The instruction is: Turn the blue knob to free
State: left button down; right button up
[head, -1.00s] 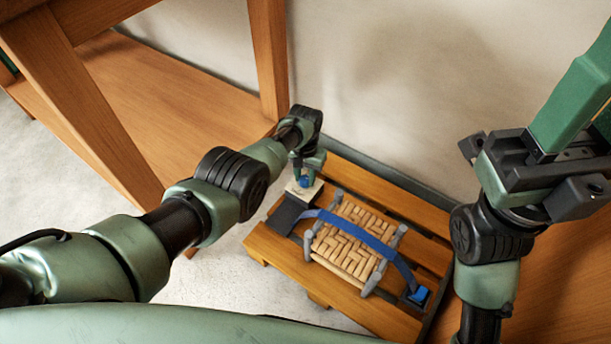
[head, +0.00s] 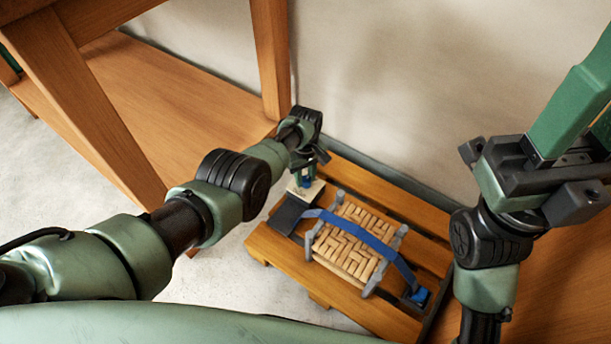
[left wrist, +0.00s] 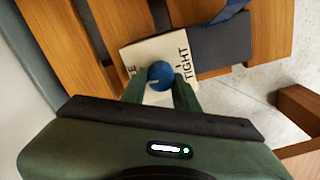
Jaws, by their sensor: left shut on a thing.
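The blue knob (left wrist: 160,75) sits on a pale plate (left wrist: 145,55) lettered TIGHT on the right, with a partly covered word ending in E on the left. A small pale mark on the knob points to the lower left in the left wrist view. The plate (head: 317,188) lies at the pallet's far left end in the head view. My left gripper (left wrist: 160,88) has its green fingers on both sides of the knob and is shut on it. My right gripper (head: 575,100) is raised at the right, far from the knob; its finger gap is unclear.
A woven seat (head: 352,240) lies on the wooden pallet (head: 275,250), with grey rails and a blue strap (head: 345,223) across it. A dark grey block (head: 288,214) is beside the plate. A wooden frame leg (head: 270,60) and the wall stand close to my left arm.

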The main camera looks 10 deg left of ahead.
pick_arm(q)
jog(key=shift+n, duration=1)
jog(key=c, duration=1.1)
grip_release()
